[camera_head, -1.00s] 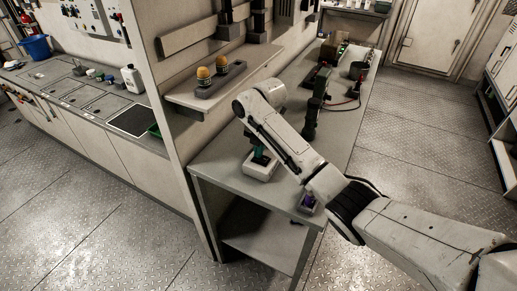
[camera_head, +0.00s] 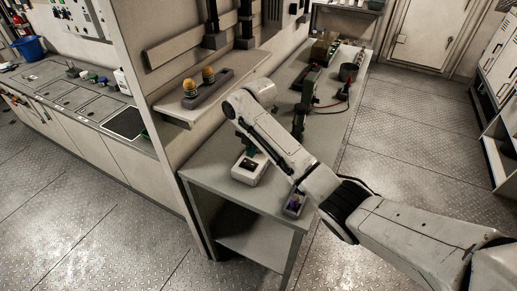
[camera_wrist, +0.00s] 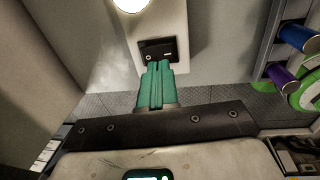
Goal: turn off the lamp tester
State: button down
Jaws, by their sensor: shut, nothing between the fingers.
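The lamp tester is a white box (camera_head: 249,173) on the grey bench near its front end. In the wrist view the white box (camera_wrist: 170,22) carries a brightly glowing round lamp (camera_wrist: 130,3), cut by the top edge, and a black rocker switch plate (camera_wrist: 158,50). My gripper (camera_wrist: 158,66) has green fingers pressed together with nothing between them. Their tips overlap the lower edge of the switch plate in the wrist view; I cannot tell whether they touch it. In the head view my gripper (camera_head: 249,151) is over the far side of the box.
A small device with purple on it (camera_head: 294,203) stands at the bench's front corner. A dark upright device (camera_head: 303,105) and a red cable stand farther back. The floor at right is clear.

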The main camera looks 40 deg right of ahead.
aim_at(246, 161)
notch_tip(246, 161, up, 10)
jog(key=s, duration=0.1)
jog(key=shift+d+r, duration=0.2)
jog(key=shift+f+b, duration=0.1)
jog(key=shift+b, duration=0.2)
jog(key=w+b, duration=0.1)
jog(key=b, duration=0.4)
jog(key=shift+w+a, duration=0.1)
jog(key=shift+a, duration=0.1)
jog(key=shift+b, duration=0.3)
jog(key=shift+a, duration=0.1)
jog(key=f, duration=0.4)
jog(key=w+f, duration=0.1)
jog(key=f, duration=0.4)
jog(key=f+p, duration=0.1)
jog(key=f, duration=0.3)
jog(key=shift+w+a+f, duration=0.25)
jog(key=shift+w+f, duration=0.05)
jog(key=shift+f, duration=0.05)
